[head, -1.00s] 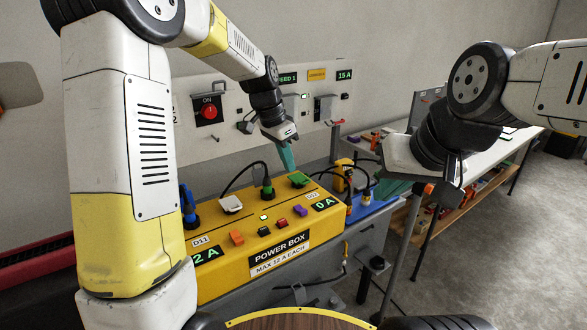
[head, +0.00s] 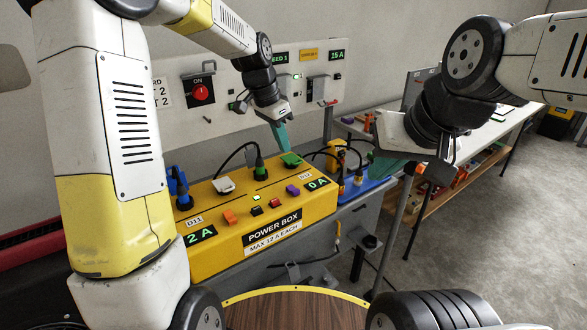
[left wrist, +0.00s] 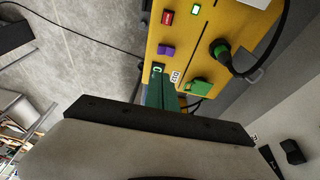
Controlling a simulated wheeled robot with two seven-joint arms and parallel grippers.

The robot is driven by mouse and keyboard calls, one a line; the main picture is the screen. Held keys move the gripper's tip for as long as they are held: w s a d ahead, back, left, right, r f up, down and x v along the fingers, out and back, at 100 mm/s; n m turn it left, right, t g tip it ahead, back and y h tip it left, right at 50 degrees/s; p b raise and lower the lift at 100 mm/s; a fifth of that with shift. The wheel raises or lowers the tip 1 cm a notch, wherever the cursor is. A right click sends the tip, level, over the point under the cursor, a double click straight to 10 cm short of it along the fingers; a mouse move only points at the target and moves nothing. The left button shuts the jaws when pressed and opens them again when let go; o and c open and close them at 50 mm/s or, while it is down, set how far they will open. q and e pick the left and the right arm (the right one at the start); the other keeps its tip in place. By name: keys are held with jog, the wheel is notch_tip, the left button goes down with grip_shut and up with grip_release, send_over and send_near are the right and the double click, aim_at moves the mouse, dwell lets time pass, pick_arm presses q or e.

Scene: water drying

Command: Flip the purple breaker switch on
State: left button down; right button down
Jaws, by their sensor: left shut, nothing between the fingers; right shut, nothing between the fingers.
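The purple breaker switch (head: 293,190) is a small rocker on the sloped front of the yellow power box (head: 215,262), at the right of a row of orange, black and red switches. It also shows in the left wrist view (left wrist: 166,50). My left gripper (head: 283,147) is shut and empty, its teal fingers pointing down above the box's right part, near the green socket cover (head: 291,160) and apart from the purple switch in the head view. My right gripper (head: 385,168) is shut and empty, to the right of the box, above the blue tray.
A green-ringed plug (head: 260,172) with a black cable and a blue plug (head: 183,202) stand in the box top. A wall panel with a red knob (head: 200,92) is behind. A workbench (head: 488,133) stands at the right. Displays read 2 A and 0 A.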

pick_arm(q)
send_near(296, 190)
jog(key=x, duration=0.5)
jog(key=shift+w+d, duration=0.25)
jog(key=shift+d, duration=0.05)
jog(key=shift+f, duration=0.75)
jog(key=shift+s+d+f, duration=0.1)
jog(key=shift+s+f, duration=0.1)
jog(key=shift+f, duration=0.1)
jog(key=shift+w, duration=0.15)
jog(key=shift+w+a+r, duration=0.25)
jog(key=shift+w+a, duration=0.25)
jog(key=shift+w, duration=0.05)
jog(key=shift+r, duration=0.15)
